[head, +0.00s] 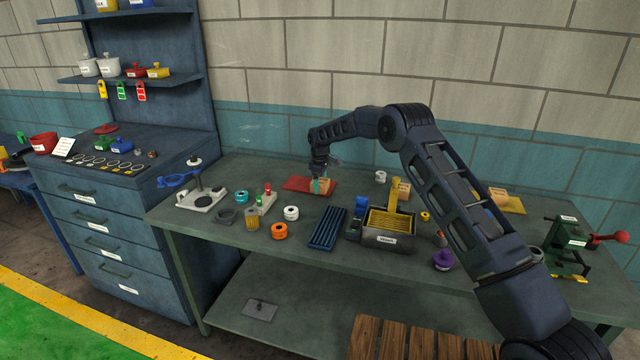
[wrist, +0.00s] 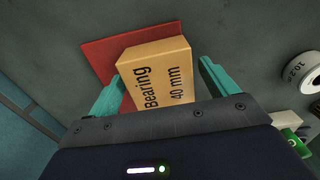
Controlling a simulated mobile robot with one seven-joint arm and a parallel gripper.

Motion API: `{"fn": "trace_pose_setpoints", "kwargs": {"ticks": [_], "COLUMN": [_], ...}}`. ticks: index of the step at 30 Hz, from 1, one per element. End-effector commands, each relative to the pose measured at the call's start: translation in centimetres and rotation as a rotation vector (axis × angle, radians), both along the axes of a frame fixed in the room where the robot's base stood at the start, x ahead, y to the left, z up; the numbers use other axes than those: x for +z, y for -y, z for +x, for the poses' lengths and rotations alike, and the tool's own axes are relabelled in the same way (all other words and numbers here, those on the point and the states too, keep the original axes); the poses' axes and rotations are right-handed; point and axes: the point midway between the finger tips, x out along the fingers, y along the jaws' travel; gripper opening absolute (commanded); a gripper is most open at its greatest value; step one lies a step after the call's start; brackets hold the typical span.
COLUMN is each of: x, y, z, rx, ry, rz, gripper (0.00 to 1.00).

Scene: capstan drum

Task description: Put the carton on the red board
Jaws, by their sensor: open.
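The carton (wrist: 160,72), a tan box labelled "Bearing 40 mm", stands between my fingers in the wrist view. In the head view the carton (head: 322,188) is at the right part of the red board (head: 296,183), partly hidden by my gripper. The red board (wrist: 97,55) shows behind and left of it in the wrist view. The carton appears to rest on the board, though its underside is hidden. My gripper (wrist: 160,90) is open, with one teal finger on each side of the carton. It also shows in the head view (head: 321,184).
A wall stands behind the bench.

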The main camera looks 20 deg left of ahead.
Motion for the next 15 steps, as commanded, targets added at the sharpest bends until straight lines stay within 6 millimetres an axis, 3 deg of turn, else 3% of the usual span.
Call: {"fn": "trace_pose_setpoints", "kwargs": {"ticks": [7, 15], "x": [1.3, 6.3], "y": [0.0, 0.0], "z": [0.0, 0.0], "rx": [0.0, 0.0], "ry": [0.001, 0.002], "rz": [0.001, 0.002], "gripper": [0.85, 0.85]}}
